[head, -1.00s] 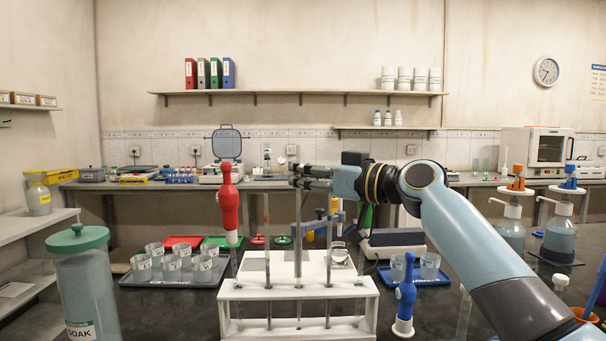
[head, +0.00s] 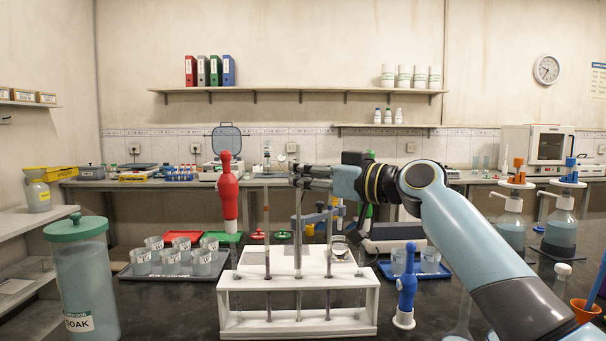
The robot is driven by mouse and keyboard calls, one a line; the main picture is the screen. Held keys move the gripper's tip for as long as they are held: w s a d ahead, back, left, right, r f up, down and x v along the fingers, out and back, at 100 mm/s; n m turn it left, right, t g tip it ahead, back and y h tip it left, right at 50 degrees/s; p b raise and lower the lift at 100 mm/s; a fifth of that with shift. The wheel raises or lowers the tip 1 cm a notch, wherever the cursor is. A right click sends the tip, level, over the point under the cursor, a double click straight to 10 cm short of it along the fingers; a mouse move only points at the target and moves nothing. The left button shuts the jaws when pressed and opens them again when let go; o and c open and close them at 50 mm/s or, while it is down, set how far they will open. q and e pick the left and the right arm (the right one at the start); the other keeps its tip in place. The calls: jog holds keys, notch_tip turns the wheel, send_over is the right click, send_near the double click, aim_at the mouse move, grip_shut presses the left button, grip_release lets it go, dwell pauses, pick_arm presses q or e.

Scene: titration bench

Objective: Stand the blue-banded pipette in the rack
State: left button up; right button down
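My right gripper (head: 300,178) reaches in from the right above the white rack (head: 298,296). It appears shut on a slim grey pipette (head: 298,225), near its upper end. This pipette hangs upright over the middle of the rack, and its lower part lines up with the rack's centre. I cannot make out a blue band on it, or whether its tip rests in the rack. Other slim pipettes stand on its left (head: 267,235) and on its right (head: 329,235). My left gripper is out of view.
A red pipette filler (head: 228,190) shows above the rack's left end. A blue filler (head: 407,280) stands right of the rack. A green-lidded soak jar (head: 82,280) is at left, and a tray of beakers (head: 150,277) is behind. Pump bottles (head: 560,230) stand at right.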

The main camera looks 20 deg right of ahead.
jog(key=shift+f+b, duration=0.35)
jog(key=shift+f, duration=0.05)
jog(key=c, duration=1.4)
grip_release()
jog(key=shift+s, duration=0.1)
jog(key=v, duration=1.2)
